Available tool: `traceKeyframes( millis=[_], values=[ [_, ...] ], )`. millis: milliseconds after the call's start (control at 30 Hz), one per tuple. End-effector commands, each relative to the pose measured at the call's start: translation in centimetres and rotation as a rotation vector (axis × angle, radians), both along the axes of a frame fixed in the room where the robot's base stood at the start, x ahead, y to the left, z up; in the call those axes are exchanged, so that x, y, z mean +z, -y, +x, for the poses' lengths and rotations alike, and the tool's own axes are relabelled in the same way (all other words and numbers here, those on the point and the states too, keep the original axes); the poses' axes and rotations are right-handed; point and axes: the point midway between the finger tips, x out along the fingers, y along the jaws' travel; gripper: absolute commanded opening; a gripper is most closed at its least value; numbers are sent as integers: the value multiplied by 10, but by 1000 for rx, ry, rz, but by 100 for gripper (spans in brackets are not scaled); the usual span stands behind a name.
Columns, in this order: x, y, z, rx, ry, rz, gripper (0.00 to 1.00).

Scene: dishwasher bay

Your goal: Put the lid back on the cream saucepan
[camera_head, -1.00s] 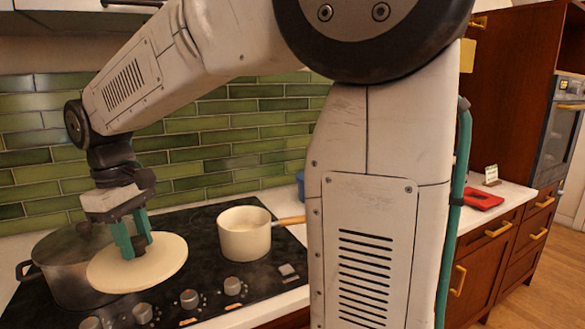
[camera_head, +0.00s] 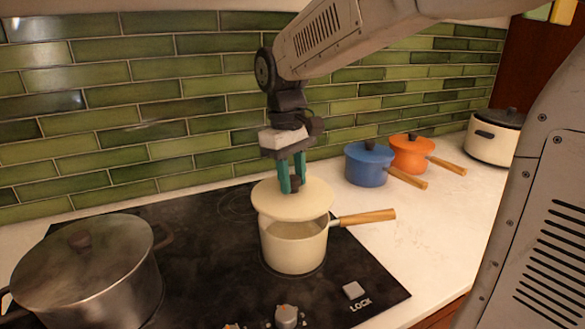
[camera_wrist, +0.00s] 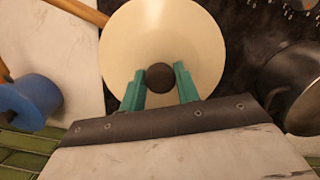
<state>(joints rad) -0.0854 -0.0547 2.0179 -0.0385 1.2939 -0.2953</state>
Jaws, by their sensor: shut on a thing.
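The cream saucepan (camera_head: 293,246) stands on the black hob, its wooden handle (camera_head: 365,217) pointing right. Its cream lid (camera_head: 270,203) has a dark knob, which also shows in the wrist view (camera_wrist: 160,77). My gripper (camera_head: 292,184) is shut on the lid's knob, with a green finger on each side. The lid is over the saucepan, with a gap showing between lid and rim at the front. In the wrist view the lid (camera_wrist: 125,50) hides the pan body, and only the handle (camera_wrist: 79,10) sticks out at upper left.
A large lidded steel pot (camera_head: 95,285) stands on the hob at left. A blue pot (camera_head: 367,168), an orange pot (camera_head: 410,155) and a white cooker (camera_head: 490,143) stand on the counter at right. The tiled wall (camera_head: 150,130) is close behind. The counter right of the handle is clear.

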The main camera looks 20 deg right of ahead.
Motion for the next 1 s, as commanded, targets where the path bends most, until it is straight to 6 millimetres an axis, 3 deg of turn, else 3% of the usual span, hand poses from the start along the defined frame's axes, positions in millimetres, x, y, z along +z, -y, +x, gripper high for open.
traceKeyframes(
  millis=[433, 1000],
  values=[
    [-39, -1, 0, 2, -1, 0, 4],
    [-45, -2, 0, 3, 0, -1, 4]
  ],
)
